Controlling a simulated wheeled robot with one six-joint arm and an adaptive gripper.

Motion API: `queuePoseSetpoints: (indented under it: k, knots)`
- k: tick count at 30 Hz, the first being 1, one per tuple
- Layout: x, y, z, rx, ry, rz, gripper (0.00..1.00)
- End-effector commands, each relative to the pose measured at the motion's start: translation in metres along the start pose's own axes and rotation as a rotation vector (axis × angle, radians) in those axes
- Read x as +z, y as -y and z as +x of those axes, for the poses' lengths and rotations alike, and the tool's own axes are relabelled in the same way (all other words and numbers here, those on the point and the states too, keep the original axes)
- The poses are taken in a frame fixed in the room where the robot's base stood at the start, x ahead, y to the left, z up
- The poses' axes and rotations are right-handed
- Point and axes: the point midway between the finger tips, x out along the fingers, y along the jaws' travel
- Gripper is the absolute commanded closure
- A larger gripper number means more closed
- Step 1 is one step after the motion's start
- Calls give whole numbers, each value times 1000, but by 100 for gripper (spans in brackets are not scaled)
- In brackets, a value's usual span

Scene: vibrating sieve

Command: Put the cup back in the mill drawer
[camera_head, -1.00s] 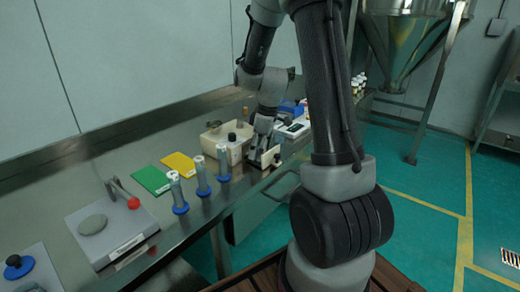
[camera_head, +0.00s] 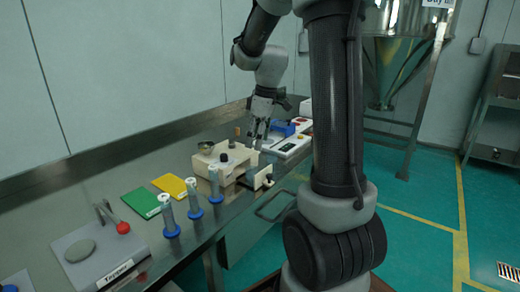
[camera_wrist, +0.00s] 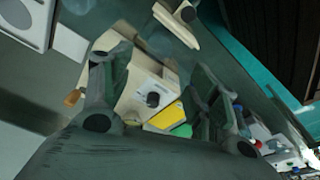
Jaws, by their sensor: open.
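The cream mill (camera_head: 215,165) with a black knob stands on the steel bench, and it also shows in the wrist view (camera_wrist: 133,88). Its drawer (camera_head: 259,180), a cream piece with a dark knob, sits out at the bench's front side. It shows at the top of the wrist view (camera_wrist: 178,22). A round metal vessel (camera_head: 205,147) is at the mill's back; I cannot tell whether it is the cup. No cup shows clearly in the drawer. My gripper (camera_head: 258,138) is open above and behind the mill, with nothing between its fingers in the wrist view (camera_wrist: 160,68).
Several blue-based tubes (camera_head: 194,198) stand at the bench's front edge. Green (camera_head: 142,202) and yellow (camera_head: 169,185) sheets lie left of the mill. A white device (camera_head: 288,145) and a blue box (camera_head: 283,128) are to the right.

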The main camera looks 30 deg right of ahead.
Motion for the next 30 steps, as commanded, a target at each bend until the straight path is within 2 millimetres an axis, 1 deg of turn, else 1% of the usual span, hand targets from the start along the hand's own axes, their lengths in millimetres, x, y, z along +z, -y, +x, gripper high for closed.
queuePoseSetpoints:
  k: [2, 5, 6, 8, 9, 12, 15, 18, 21, 24, 30]
  knots:
    - [2, 12, -14, 14, -5, 26, 39]
    - [9, 40, -39, 47, -20, 110, 39]
    - [14, 55, -51, 64, -29, 155, 39]
    - [24, 80, -67, 89, -45, 234, 39]
    - [33, 97, -75, 104, -58, 288, 39]
    - [55, 133, -90, 139, -96, 423, 39]
    - [77, 162, -96, 163, -135, 539, 39]
    - [93, 180, -96, 178, -167, 629, 39]
    - [103, 190, -94, 185, -186, 683, 39]
    - [107, 193, -94, 187, -194, 707, 39]
    - [107, 193, -94, 187, -194, 711, 39]
